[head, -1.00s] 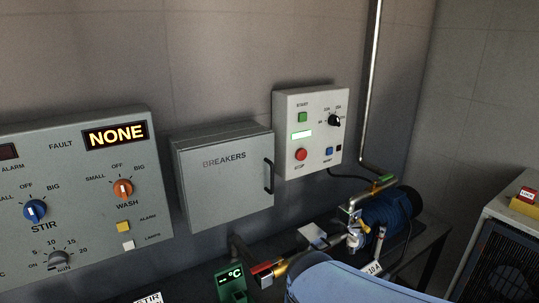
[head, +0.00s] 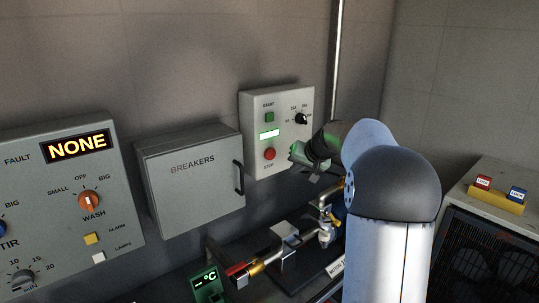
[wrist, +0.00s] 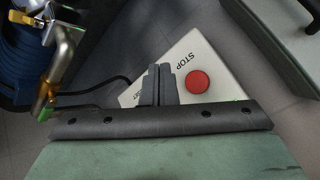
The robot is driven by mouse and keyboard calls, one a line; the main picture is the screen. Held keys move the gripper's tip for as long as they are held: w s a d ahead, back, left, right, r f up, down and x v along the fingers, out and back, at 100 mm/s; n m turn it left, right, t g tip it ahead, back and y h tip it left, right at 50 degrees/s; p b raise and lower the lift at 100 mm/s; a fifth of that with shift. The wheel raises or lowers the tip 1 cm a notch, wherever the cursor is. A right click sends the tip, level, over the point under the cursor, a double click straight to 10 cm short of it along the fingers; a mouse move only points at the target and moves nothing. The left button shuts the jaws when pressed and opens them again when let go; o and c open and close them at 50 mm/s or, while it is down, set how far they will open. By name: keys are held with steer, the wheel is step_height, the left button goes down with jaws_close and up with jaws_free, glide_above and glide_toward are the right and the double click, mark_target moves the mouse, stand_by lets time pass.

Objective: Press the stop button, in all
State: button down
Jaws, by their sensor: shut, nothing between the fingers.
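The stop button is a round red button (head: 269,154) low on a white control box (head: 250,165) on the wall, under a green start button (head: 269,117). In the wrist view the red button (wrist: 197,82) sits beside the word STOP, seen upside down. My gripper (head: 309,157) is in front of the box's lower right part in the head view. In the wrist view my gripper's fingers (wrist: 159,82) are together and empty, just left of the red button. Whether the fingertips touch the box I cannot tell. My gripper hides the box's lower right corner.
A grey breaker cabinet (head: 190,190) with a black handle stands left of the box. A vertical pipe (head: 337,60) runs up the wall to the right. Pipework with a valve (head: 325,228) lies below. A panel reading NONE (head: 77,145) is at far left.

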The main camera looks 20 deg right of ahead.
mark_target(270, 154)
steer(key=shift+w+d+r, duration=0.1)
steer(key=shift+w+d, duration=0.1)
steer(key=shift+d, duration=0.15)
steer(key=w+a+p, duration=0.2)
steer(key=w+p, duration=0.4)
steer(key=w, duration=0.2)
steer(key=shift+w+a+p, duration=0.15)
steer(key=shift+a+p, duration=0.2)
steer(key=shift+p, duration=0.05)
steer(key=shift+w, duration=0.15)
stand_by(1.7)
steer(key=shift+w+a, duration=0.15)
steer(key=shift+w, duration=0.15)
